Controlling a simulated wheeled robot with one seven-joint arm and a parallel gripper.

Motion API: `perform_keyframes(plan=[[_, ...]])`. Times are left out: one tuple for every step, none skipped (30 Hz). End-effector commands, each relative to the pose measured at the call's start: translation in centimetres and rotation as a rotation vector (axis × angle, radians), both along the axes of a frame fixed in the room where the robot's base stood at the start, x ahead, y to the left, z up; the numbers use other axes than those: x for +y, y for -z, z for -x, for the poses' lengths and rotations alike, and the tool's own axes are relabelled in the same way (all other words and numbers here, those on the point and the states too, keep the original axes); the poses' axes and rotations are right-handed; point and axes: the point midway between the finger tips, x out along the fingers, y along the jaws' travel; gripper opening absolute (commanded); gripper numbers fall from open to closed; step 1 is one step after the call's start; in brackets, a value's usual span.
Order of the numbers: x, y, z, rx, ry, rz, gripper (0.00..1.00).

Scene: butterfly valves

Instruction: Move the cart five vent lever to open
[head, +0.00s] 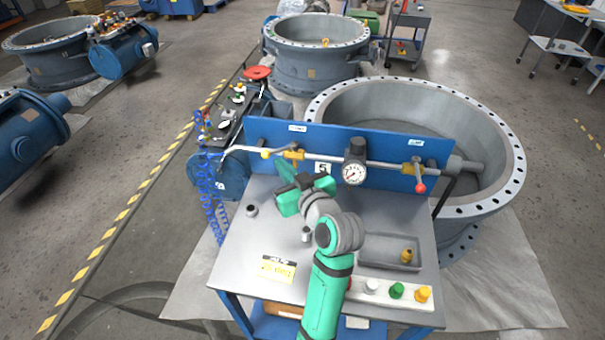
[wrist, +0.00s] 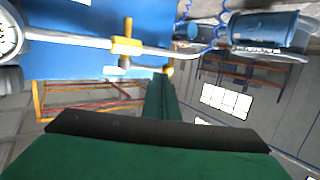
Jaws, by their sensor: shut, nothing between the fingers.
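The cart (head: 235,262) has a blue back panel (head: 385,180) with a pipe along it. At the panel's right, a red-knobbed lever (head: 420,187) hangs down from the pipe. At the left, a brass valve (head: 293,154) has a yellow-tipped lever (head: 265,153) beside it. The panel's labels are too small to read, so I cannot tell which lever is the vent. My green gripper (head: 294,187) is shut and empty, in front of the panel's left half, below the brass valve. In the wrist view, the brass valve (wrist: 126,47) shows beyond my gripper (wrist: 160,95).
A pressure gauge (head: 354,172) stands on the pipe between the levers. The cart top holds a grey tray (head: 375,252), a yellow label (head: 278,268), small fittings and a strip of coloured buttons (head: 397,290). Blue coiled hoses (head: 210,200) hang at the left. A large flanged ring (head: 510,150) stands behind.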

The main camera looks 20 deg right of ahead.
Motion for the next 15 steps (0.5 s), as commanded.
perform_keyframes(plan=[[-0.3, 0.1, -0.8, -0.001, 0.005, -0.002, 0.0], [-0.5, 0.2, -1.1, -0.002, 0.01, -0.002, 0.0], [-0.8, 0.4, -1.6, 0.0, 0.014, -0.002, 0.0], [-1.0, 0.4, -1.9, 0.0, 0.017, -0.002, 0.0], [-1.1, 0.5, -2.2, 0.0, 0.02, -0.001, 0.0], [-1.3, 0.6, -2.6, -0.001, 0.023, -0.001, 0.0], [-1.4, 0.6, -2.8, -0.001, 0.024, -0.001, 0.0], [-1.4, 0.6, -3.0, -0.002, 0.025, -0.001, 0.0], [-1.5, 0.7, -3.3, -0.002, 0.026, -0.001, 0.0], [-1.5, 0.7, -3.4, -0.001, 0.026, -0.001, 0.0], [-1.5, 0.8, -3.5, -0.001, 0.027, -0.001, 0.0], [-1.5, 0.8, -3.6, 0.0, 0.027, -0.001, 0.0], [-1.5, 0.8, -3.7, 0.0, 0.027, -0.001, 0.0], [-1.5, 0.9, -3.7, 0.0, 0.027, -0.001, 0.0], [-1.4, 0.9, -3.8, 0.0, 0.026, -0.001, 0.0]])
